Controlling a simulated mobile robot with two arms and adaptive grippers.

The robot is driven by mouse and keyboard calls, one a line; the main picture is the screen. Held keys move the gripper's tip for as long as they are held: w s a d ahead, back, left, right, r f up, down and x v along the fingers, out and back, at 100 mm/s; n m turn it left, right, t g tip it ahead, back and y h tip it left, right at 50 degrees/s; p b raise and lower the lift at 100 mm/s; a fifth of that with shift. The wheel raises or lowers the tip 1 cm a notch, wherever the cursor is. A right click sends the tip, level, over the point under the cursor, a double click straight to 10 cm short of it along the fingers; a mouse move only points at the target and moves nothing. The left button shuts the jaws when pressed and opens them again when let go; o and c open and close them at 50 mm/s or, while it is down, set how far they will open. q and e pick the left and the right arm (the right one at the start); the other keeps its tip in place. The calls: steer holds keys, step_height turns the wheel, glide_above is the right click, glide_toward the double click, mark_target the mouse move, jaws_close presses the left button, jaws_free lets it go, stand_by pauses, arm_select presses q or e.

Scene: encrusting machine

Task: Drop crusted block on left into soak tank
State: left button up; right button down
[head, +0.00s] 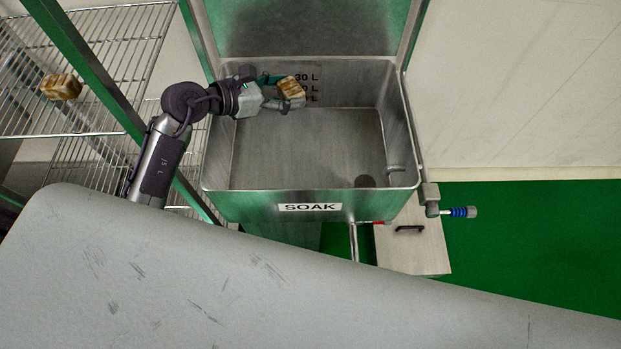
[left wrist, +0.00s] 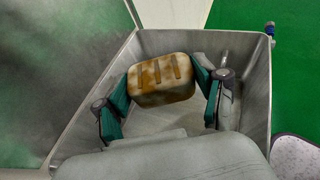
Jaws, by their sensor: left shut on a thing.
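The soak tank (head: 310,190) is an open steel basin labelled SOAK; its wall also shows in the left wrist view (left wrist: 258,85). My left gripper (head: 283,88) reaches over the tank from the left. It is shut on a brown-crusted block (head: 291,87), held over the basin near the back wall. In the left wrist view the block (left wrist: 161,80) sits between the two green-padded fingers, with dark marks on its top. A second brown-crusted block (head: 61,86) lies on the wire rack at the left. My right gripper is not in view.
A wire rack (head: 110,50) with green posts stands left of the tank. A valve (head: 462,212) sticks out at the tank's right. A cabinet with a dark handle (head: 412,245) is below. A grey surface (head: 200,270) fills the foreground. The tank floor looks mostly clear.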

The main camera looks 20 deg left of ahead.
arm_select(q)
steer(key=w+f+b, duration=0.3)
steer(key=f, duration=0.3)
steer(key=w+f+n+t+y+b, duration=0.1)
steer(key=w+f+b, duration=0.2)
steer(key=f, duration=0.4)
steer(key=shift+d+f+b, duration=0.15)
steer(key=shift+d+b, duration=0.1)
steer(key=shift+b, duration=0.25)
steer(key=o, duration=1.3)
steer(key=shift+c, duration=0.2)
steer(key=v, duration=0.7)
steer(key=shift+s+a, duration=0.15)
steer(key=shift+s, duration=0.05)
